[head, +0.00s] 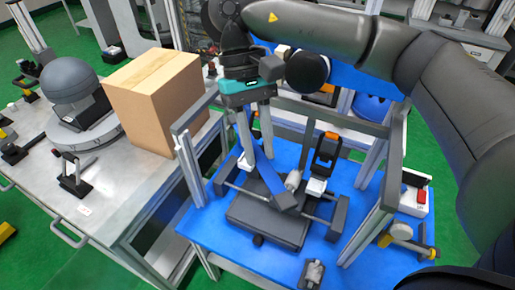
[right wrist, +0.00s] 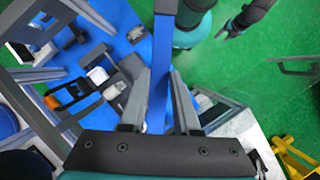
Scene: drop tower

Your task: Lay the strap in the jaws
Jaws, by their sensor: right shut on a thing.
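My right gripper (head: 258,152) is shut on a blue strap (head: 267,172), whose lower end hangs down over the dark fixture. In the right wrist view the strap (right wrist: 162,60) stands between the two grey fingers (right wrist: 158,98). The fixture on the blue table has a dark base plate (head: 266,222), crossing rods and dark end blocks (head: 338,218), which look like the jaws. The strap's lower end (head: 285,200) is over or against the plate; I cannot tell whether it touches.
Grey uprights (head: 190,165) frame the blue table (head: 200,222). An orange and black clamp (head: 325,152) stands behind the fixture. A cardboard box (head: 152,95) and a grey dome (head: 68,80) stand on the left bench. A red-button box (head: 413,200) is at the right.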

